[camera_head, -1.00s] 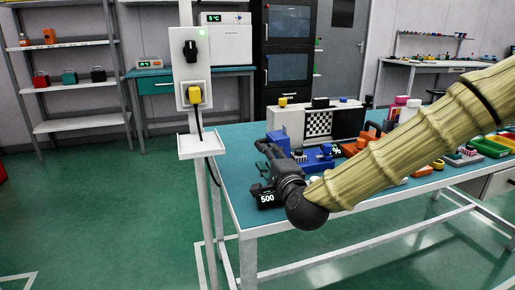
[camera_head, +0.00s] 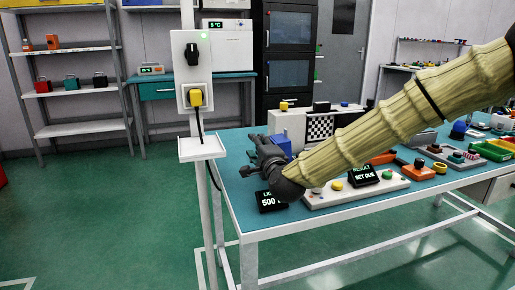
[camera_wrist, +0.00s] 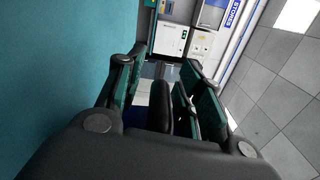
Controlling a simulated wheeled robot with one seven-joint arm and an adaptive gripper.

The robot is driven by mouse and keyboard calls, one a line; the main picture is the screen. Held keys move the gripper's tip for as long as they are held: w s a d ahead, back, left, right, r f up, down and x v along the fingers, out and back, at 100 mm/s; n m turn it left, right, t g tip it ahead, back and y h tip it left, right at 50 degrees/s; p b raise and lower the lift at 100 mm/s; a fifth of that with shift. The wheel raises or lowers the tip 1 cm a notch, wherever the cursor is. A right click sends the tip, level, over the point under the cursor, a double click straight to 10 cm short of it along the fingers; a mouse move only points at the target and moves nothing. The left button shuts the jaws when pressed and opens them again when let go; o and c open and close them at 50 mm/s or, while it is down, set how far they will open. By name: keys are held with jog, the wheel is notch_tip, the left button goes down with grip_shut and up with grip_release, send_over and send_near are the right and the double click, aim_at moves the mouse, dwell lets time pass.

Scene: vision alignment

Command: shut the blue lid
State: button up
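A blue block-like part (camera_head: 283,143), which may be the blue lid, shows on the table's far left part, just right of my gripper (camera_head: 256,141). The gripper and arm cover part of it, so I cannot tell its angle or whether they touch. In the wrist view, my gripper (camera_wrist: 160,72) has its teal-padded fingers apart. A black piece and a pale bluish patch show between or behind them; I cannot tell what these are. A small black display (camera_head: 271,201) reading 500 stands near the gripper's base.
The teal table (camera_head: 232,185) also bears a white panel with a checkered board (camera_head: 320,125), a pale button panel (camera_head: 398,184), an orange device (camera_head: 418,170) and green trays (camera_head: 490,151). A grey post (camera_head: 202,215) with a switch box (camera_head: 193,70) stands left of the table.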

grip_shut()
jog(key=shift+f, duration=0.1)
